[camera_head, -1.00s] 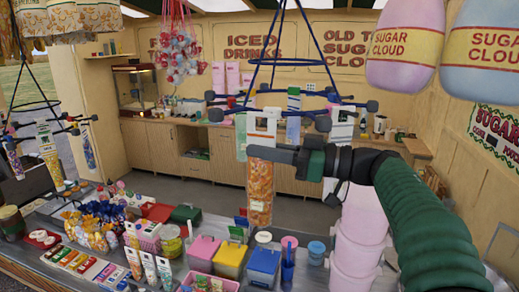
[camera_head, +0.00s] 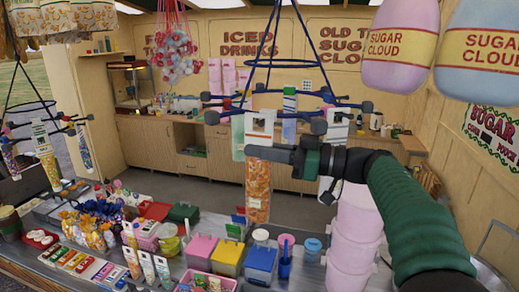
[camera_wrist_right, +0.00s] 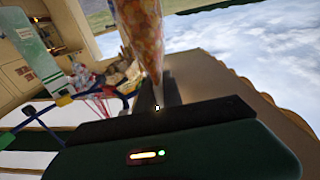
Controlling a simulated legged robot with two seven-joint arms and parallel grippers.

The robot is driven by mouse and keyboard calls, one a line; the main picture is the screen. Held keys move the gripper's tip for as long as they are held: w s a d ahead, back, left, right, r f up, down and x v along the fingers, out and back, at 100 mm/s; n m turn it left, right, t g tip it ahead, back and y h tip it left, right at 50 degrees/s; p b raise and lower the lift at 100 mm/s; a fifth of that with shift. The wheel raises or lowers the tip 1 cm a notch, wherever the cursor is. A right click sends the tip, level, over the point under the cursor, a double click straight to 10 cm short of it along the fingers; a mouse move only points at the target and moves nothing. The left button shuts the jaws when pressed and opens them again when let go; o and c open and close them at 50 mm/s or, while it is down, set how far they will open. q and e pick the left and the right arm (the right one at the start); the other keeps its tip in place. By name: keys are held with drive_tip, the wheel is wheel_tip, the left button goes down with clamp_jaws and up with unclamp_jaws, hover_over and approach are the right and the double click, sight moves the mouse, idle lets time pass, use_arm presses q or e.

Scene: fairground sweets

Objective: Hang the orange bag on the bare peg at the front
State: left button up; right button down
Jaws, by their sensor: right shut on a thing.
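The orange bag (camera_head: 258,190) is a long clear pouch of orange sweets with a white header card (camera_head: 259,125). It hangs upright from my right gripper (camera_head: 262,153), which is shut on it just below the card. The bag also shows in the right wrist view (camera_wrist_right: 140,25). The card is in front of the blue hanging rack (camera_head: 278,62), level with its ring of pegs. Dark-knobbed pegs show to the left (camera_head: 212,117) and right (camera_head: 318,126) of the card. The front peg is hidden or unclear behind the card; I cannot tell whether the card touches it. My left gripper is out of view.
Other bags, one with a green card (camera_head: 290,105), hang on the rack's far side. A second rack (camera_head: 40,125) hangs at left. The counter below holds coloured tubs (camera_head: 228,255) and several sweets. Pink stacked buckets (camera_head: 355,235) stand below my right arm. Sugar cloud bags (camera_head: 403,45) hang upper right.

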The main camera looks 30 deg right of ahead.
drive_tip(key=shift+w+d+r+p, duration=0.2)
drive_tip(key=shift+w+d+p, duration=0.3)
drive_tip(key=shift+d+p, duration=0.4)
drive_tip(key=shift+w+f, duration=0.15)
drive_tip(key=shift+w, duration=0.05)
drive_tip(key=shift+w+d+r+p, duration=0.2)
drive_tip(key=shift+w+d+p, duration=0.05)
drive_tip(key=shift+p, duration=0.3)
drive_tip(key=shift+w+d+p, duration=0.2)
drive_tip(key=shift+d+p, duration=0.1)
drive_tip(key=shift+p, duration=0.1)
drive_tip(key=shift+d+f, duration=0.1)
drive_tip(key=shift+d, duration=0.1)
drive_tip(key=shift+w+f, duration=0.1)
drive_tip(key=shift+w, duration=0.05)
